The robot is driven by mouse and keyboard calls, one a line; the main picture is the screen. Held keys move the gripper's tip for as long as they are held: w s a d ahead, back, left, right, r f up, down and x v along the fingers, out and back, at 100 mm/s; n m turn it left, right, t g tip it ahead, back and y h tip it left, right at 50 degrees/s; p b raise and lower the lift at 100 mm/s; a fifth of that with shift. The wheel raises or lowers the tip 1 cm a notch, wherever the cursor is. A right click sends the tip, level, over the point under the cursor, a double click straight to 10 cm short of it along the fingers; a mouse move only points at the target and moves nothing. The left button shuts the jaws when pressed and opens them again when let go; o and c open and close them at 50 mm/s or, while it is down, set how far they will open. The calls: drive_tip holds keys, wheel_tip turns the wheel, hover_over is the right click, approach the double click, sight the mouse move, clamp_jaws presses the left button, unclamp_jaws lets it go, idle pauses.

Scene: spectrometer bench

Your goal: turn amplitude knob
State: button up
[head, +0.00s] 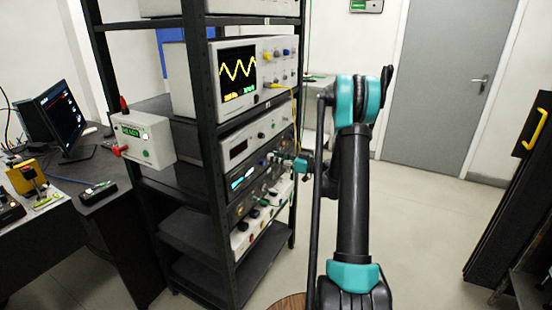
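A black rack (213,165) holds stacked instruments. The oscilloscope (190,85) on the upper shelf shows a yellow wave. Below it are a grey unit with a dark display (238,150) and a dark unit with a lit cyan display (243,178). My arm reaches in from the right, and my gripper (272,158) is at the front panels of these lower units. It is small here, and I cannot tell whether its fingers are open or shut or whether they touch a knob. The amplitude knob cannot be made out; small knobs show on the panels.
A grey box (143,137) with a green READY display stands left of the rack. A monitor (60,120) and small devices sit on the dark desk (105,205). A yellow cable (296,110) hangs from the oscilloscope. The floor toward the grey door (432,80) is clear.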

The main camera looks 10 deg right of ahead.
clamp_jaws()
drive_tip(key=shift+m, duration=2)
drive_tip(key=shift+o, duration=1.7)
unclamp_jaws()
drive_tip(key=v, duration=1.2)
